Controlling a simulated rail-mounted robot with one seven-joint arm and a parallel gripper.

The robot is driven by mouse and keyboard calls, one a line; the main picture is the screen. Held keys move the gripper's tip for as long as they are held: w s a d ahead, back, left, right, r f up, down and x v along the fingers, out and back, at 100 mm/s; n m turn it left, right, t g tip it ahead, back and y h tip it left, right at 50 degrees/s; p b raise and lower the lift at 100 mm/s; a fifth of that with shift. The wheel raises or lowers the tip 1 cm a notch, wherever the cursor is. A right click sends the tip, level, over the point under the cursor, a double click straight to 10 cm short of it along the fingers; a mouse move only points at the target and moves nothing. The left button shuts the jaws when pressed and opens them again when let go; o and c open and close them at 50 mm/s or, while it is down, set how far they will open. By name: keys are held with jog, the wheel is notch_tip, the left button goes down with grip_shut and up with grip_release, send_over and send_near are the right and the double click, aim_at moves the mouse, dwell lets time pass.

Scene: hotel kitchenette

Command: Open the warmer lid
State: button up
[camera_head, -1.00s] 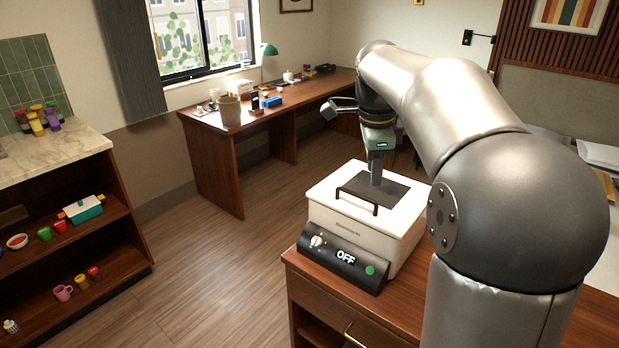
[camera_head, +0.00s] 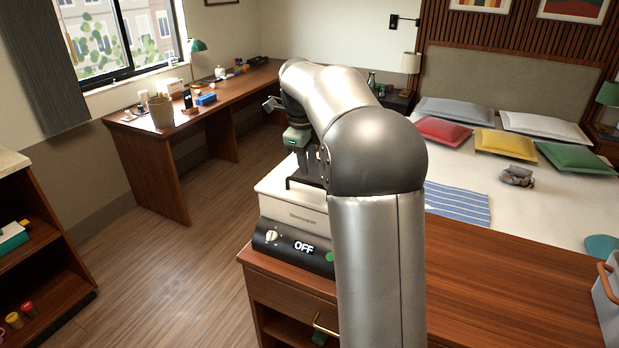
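The warmer (camera_head: 292,213) is a white box with a dark sloping front panel, standing on a wooden cabinet. Its panel has a white knob (camera_head: 271,237), an "OFF" display and a green button (camera_head: 330,257). The lid (camera_head: 278,181) is white with a dark middle part and a black handle (camera_head: 303,183) near the front. The lid looks down on the body, but my arm hides its right side. My gripper (camera_head: 311,158) points down over the dark part of the lid, behind the handle. Its fingertips are partly hidden, so contact and opening are unclear.
The wooden cabinet top (camera_head: 470,290) is clear to the right, with a grey bin (camera_head: 606,305) at its far right end. A bed (camera_head: 540,205) with cushions lies behind. A desk (camera_head: 190,117) with small items stands at the back left. Floor lies between.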

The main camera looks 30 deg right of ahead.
aim_at(310, 184)
jog(key=f, duration=0.4)
jog(key=d+f, duration=0.1)
jog(key=shift+w+f, duration=0.4)
grip_shut()
